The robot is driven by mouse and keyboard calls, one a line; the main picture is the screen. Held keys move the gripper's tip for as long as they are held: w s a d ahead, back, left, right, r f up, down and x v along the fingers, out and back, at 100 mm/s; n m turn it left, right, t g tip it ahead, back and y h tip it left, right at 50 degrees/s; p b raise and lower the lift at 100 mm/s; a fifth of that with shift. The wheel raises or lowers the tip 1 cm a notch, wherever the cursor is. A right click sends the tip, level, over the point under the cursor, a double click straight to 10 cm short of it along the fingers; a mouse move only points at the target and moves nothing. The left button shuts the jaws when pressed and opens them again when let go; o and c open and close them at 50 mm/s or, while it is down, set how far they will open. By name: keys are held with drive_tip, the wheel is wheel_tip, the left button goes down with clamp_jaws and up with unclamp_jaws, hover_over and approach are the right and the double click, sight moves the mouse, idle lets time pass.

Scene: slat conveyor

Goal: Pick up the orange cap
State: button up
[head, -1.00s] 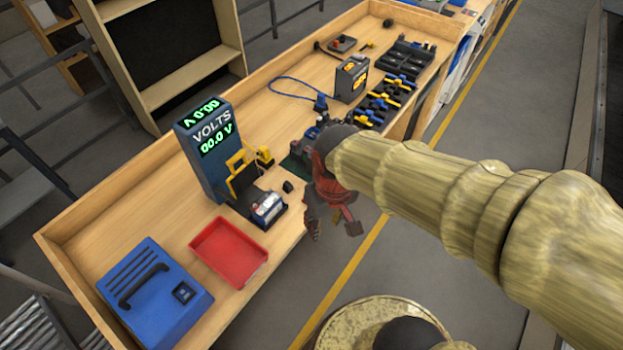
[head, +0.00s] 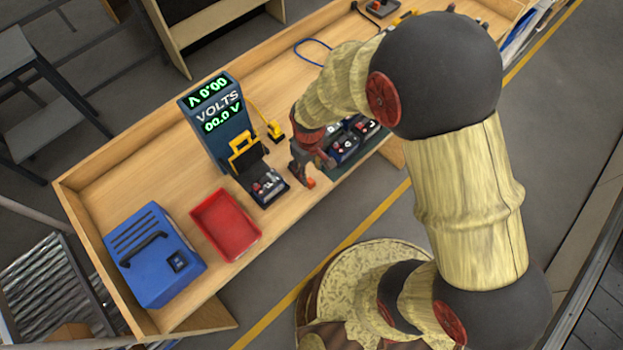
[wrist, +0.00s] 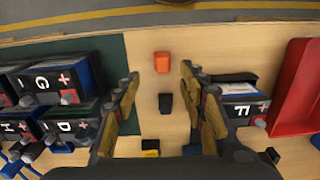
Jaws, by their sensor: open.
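The orange cap (wrist: 161,62) lies on the bare wooden bench top, towards the bench edge, in the wrist view. In that view it shows in the gap between my open fingers (wrist: 160,76), near the level of their tips. Nothing is held. A black cap (wrist: 165,103) lies just below it in the picture, also between the fingers. In the head view my gripper (head: 304,165) points down over the bench, right of the volt tester.
Lettered batteries (wrist: 50,80) stand on a green mat (wrist: 118,55) left of the fingers. A battery marked F (wrist: 241,112) sits close on the right, with the red tray (wrist: 297,85) beyond. The volt tester (head: 216,120) and blue box (head: 155,255) stand on the bench (head: 150,160).

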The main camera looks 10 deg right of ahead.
sight(309, 179)
wheel_tip(309, 179, down, 5)
drive_tip(key=shift+s+a+f, duration=0.15)
drive_tip(key=c, duration=0.3)
drive_tip(key=c, duration=0.4)
drive_tip(key=shift+c, duration=0.7)
